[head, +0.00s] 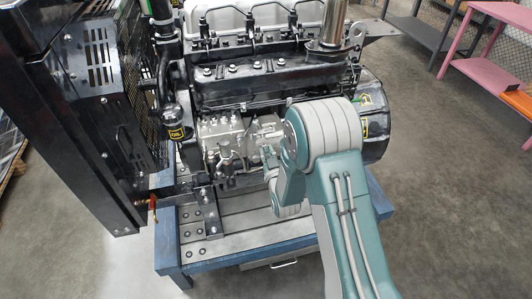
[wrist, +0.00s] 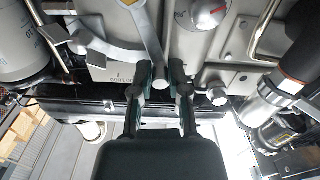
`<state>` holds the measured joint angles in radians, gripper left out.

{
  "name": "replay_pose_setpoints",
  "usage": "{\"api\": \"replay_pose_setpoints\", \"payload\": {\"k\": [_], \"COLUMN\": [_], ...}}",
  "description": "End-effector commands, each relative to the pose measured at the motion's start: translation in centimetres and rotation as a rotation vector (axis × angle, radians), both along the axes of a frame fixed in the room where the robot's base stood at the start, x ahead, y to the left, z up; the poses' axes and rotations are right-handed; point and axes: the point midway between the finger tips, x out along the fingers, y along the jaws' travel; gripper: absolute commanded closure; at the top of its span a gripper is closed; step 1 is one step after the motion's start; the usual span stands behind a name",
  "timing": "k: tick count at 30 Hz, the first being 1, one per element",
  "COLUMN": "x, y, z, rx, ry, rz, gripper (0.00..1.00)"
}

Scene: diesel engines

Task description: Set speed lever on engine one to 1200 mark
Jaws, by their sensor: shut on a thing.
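The engine (head: 270,85) stands on a blue-edged metal bench (head: 225,252) in the head view. In the wrist view the grey speed lever (wrist: 150,42) hangs down from the top, ending in a rounded tip. My gripper (wrist: 160,75) has its two dark fingers on either side of the lever's lower end and is shut on it. A curved grey plate (wrist: 97,42) lies left of the lever; its marks cannot be read. In the head view my arm hides the gripper and lever.
A round dial with a red mark (wrist: 205,12) sits right of the lever. A white filter (wrist: 20,45) is at the left and a dark hose (wrist: 298,50) at the right. A black radiator guard (head: 100,80) stands left of the engine. The floor (head: 450,200) at right is clear.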

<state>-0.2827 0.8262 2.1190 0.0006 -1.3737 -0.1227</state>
Motion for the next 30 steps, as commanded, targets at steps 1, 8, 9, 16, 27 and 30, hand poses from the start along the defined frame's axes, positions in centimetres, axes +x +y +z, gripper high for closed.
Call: {"api": "replay_pose_setpoints", "payload": {"k": [1,8,9,16,27,30], "x": [0.14,0.40,0.42,0.45,0.38,0.37], "y": [-0.34,-1.16,-1.22,-1.30,-1.28,-1.26], "z": [0.15,0.32,0.33,0.37,0.39,0.39], "rx": [0.033,0.167,0.179,0.188,0.187,0.187], "ry": [0.008,0.047,0.050,0.053,0.053,0.053], "rz": [-0.003,-0.003,-0.003,-0.004,-0.003,-0.003], "gripper": [1.00,1.00,1.00,1.00,0.45,0.45]}}
